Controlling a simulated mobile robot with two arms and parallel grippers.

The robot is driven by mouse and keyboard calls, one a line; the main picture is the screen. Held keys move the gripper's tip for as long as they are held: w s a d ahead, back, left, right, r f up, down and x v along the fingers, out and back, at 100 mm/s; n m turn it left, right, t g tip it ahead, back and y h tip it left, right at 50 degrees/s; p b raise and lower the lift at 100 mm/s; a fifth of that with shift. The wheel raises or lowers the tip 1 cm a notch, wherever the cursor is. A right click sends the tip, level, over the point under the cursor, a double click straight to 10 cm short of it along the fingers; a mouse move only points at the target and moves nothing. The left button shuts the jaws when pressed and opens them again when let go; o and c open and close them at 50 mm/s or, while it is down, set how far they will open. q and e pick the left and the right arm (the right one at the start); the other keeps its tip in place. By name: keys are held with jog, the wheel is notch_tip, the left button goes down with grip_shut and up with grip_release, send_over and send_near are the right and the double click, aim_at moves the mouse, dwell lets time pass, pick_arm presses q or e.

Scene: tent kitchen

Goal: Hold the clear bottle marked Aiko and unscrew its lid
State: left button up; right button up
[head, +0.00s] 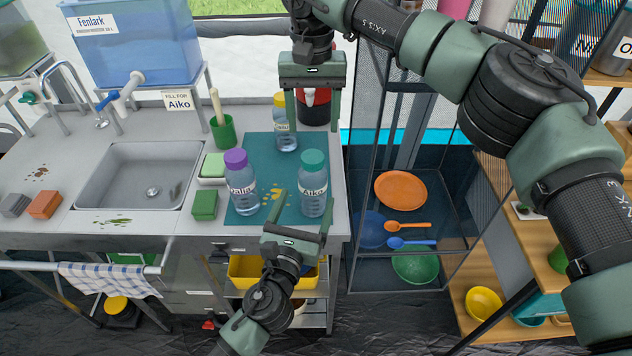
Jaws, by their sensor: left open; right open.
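The clear bottle marked Aiko (315,197) stands upright on the teal mat (262,150), near its right front corner. Its teal lid (313,161) is on. My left gripper (305,210) is open, low in front of the bottle. Its fingers point toward the bottle's lower part, one to either side in the picture. I cannot tell whether they touch it. My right gripper (312,126) is open and empty, pointing down. It appears above and behind the lid in the picture, apart from it.
A purple-lidded bottle (242,190) stands left of the Aiko bottle. A yellow-lidded bottle (286,135) stands behind, close to the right gripper's left finger. A red and black container (317,108) is behind that gripper. A mesh-sided rack (385,160) stands to the right.

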aim_at(309, 190)
pick_arm(q)
jog(key=shift+w+r, duration=0.15)
jog(key=shift+w, duration=0.3)
jog(key=x, duration=0.6)
jog(key=shift+d, duration=0.1)
grip_shut()
